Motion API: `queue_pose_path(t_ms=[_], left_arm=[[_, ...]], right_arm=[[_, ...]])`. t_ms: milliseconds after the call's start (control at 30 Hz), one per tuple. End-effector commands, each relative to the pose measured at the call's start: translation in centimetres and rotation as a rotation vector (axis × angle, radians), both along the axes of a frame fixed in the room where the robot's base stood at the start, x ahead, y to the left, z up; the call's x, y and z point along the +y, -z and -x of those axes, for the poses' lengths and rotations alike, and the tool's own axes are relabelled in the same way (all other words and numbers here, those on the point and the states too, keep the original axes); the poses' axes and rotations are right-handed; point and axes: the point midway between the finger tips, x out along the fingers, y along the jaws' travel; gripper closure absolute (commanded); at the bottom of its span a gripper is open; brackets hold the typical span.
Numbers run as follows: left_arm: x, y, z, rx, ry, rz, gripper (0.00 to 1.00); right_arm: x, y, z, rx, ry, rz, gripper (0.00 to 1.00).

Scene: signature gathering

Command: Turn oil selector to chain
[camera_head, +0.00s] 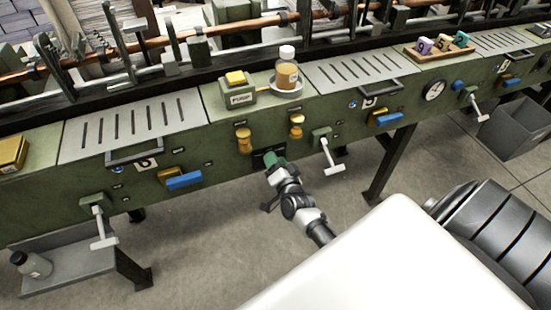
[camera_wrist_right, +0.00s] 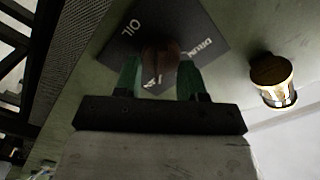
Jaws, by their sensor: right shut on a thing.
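Part of another label shows between my fingers, mostly hidden. My right gripper (camera_head: 272,158) has green fingers and is at the plate under the yellow-topped pump box. In the right wrist view its two fingers (camera_wrist_right: 160,68) are on both sides of the knob, shut on it. The knob's exact pointing direction is hard to tell. My left gripper is not in view.
A brass-coloured knob (camera_wrist_right: 273,80) stands beside the plate. In the head view, two yellow knobs (camera_head: 244,140) (camera_head: 297,125) and a T-handle (camera_head: 327,150) are close by. A bottle (camera_head: 287,70) stands on a dish above. Open floor lies below.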

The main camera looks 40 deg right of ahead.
Motion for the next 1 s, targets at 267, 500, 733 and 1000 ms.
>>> queue_pose_path(t_ms=[267, 500, 733, 1000], left_arm=[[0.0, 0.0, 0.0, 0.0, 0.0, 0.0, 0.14], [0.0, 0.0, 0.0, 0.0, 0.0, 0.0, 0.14], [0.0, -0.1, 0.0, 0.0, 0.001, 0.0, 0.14], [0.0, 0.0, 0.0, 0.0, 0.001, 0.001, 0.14]], right_arm=[[0.0, 0.0, 0.0, -0.001, 0.001, -0.001, 0.36], [0.0, 0.0, 0.2, 0.0, 0.0, 0.0, 0.36], [0.8, 0.1, 3.3, 0.002, 0.0, -0.001, 0.36], [2.0, 0.1, 8.3, 0.001, 0.001, -0.001, 0.36]])
